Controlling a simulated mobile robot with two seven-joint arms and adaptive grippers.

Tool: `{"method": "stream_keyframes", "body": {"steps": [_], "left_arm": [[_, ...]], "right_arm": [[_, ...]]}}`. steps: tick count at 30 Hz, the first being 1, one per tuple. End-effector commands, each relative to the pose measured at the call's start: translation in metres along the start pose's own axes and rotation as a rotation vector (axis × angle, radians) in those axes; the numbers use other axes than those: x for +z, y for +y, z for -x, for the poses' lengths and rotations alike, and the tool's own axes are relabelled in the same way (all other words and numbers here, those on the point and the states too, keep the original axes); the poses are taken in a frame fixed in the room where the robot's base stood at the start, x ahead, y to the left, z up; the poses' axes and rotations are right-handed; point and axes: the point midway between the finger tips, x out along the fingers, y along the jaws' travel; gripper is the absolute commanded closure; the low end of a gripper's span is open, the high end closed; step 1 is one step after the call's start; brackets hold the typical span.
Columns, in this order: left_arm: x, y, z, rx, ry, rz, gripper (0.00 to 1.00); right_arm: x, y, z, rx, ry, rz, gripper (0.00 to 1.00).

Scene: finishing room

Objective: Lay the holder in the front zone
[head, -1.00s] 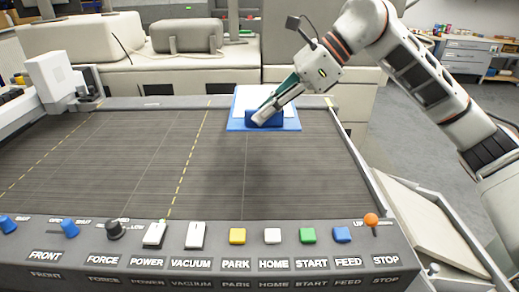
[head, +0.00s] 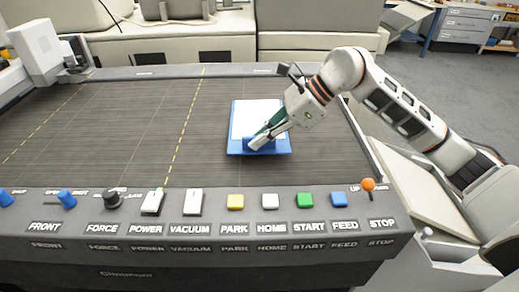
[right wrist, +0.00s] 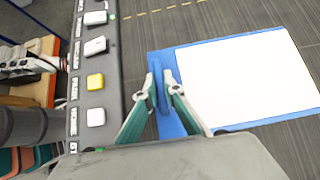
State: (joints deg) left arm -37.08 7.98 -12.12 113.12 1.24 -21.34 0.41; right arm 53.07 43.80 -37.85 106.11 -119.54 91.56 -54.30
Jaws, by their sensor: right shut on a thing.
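The holder (head: 285,147) is a flat blue board with a white sheet on it and a raised blue grip bar along its near edge. It is over the right part of the dark machine bed (head: 130,130), right of the right yellow dashed line. My right gripper (head: 257,142) is shut on the bar. In the right wrist view the fingers (right wrist: 160,92) stand on either side of the bar, and the holder (right wrist: 170,125) shows beside them. I cannot tell whether the board touches the bed or hovers just above it. My left gripper is out of view.
A control panel (head: 200,225) with buttons and knobs runs along the bed's near edge, with an orange-topped lever (head: 368,185) at its right end. A white machine head (head: 40,50) stands at the far left. The bed left of the holder is clear.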

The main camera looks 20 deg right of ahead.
Motion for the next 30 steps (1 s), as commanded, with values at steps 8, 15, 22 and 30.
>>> {"method": "stream_keyframes", "body": {"steps": [8,15,22,30], "left_arm": [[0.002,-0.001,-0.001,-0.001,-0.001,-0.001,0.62],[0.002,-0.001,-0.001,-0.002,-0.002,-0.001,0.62],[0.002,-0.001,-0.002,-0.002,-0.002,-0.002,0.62],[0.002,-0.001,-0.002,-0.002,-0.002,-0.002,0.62]], "right_arm": [[-0.022,0.001,-0.022,0.001,0.000,-0.002,1.00],[-0.026,0.000,-0.026,-0.002,-0.001,0.002,1.00],[-0.028,0.001,-0.028,0.000,0.001,0.000,0.75],[-0.028,0.001,-0.027,0.000,0.001,0.000,0.75]]}}
